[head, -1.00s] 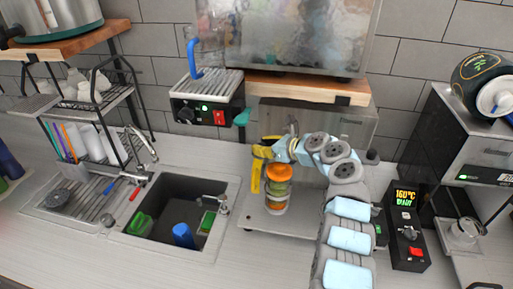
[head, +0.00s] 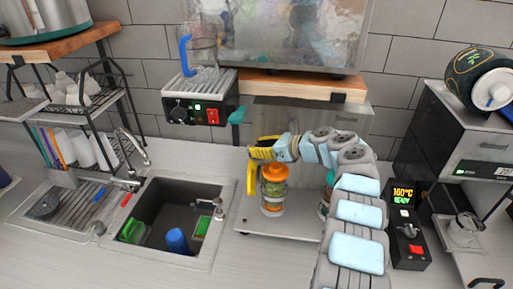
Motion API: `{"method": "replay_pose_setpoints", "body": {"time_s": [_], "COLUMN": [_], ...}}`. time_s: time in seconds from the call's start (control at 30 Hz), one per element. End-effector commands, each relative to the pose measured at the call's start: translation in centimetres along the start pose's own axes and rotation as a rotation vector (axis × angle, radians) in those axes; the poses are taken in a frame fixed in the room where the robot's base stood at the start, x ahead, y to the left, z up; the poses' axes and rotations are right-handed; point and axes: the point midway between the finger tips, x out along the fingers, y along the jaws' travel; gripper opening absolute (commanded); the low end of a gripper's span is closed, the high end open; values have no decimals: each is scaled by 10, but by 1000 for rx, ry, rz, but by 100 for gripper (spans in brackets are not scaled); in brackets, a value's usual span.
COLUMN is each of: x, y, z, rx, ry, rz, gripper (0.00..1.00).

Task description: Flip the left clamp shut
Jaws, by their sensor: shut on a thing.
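The cup sealer is a silver housing (head: 345,128) with a flat base plate (head: 290,226). A clear cup (head: 272,205) with an orange top (head: 274,173) stands upright on the plate. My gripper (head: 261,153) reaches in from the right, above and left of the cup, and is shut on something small. A yellow upright bar (head: 251,179) hangs by the gripper, left of the cup; it looks like the left clamp's handle, but the contact is too small to make out. A teal item (head: 326,190) is partly hidden behind my arm.
A wooden shelf (head: 300,86) runs above the sealer. The sink (head: 177,216) lies to the left. A black control box (head: 407,238) reading 160 °C and READY stands right of my arm. The counter left of the base plate is clear.

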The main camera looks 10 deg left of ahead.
Motion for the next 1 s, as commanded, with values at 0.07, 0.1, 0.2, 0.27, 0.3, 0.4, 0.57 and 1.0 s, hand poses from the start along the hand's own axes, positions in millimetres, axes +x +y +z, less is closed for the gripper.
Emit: {"method": "replay_pose_setpoints", "body": {"time_s": [0.07, 0.1, 0.2, 0.27, 0.3, 0.4, 0.57, 1.0], "x": [0, 0, 0, 0, 0, 0, 0, -13], "y": [0, 1, 1, 1, 1, 1, 0, -1], "z": [1, 1, 1, 1, 1, 1, 0, 0], "rx": [0, 0, 0, 0, 0, 0, 1, 1], "ry": [-1, -1, -1, -1, -1, -1, -1, -1], "rz": [2, 2, 2, 2, 2, 2, 1, -2], "gripper": [0, 0, 0, 0, 0, 55, 61, 61]}}
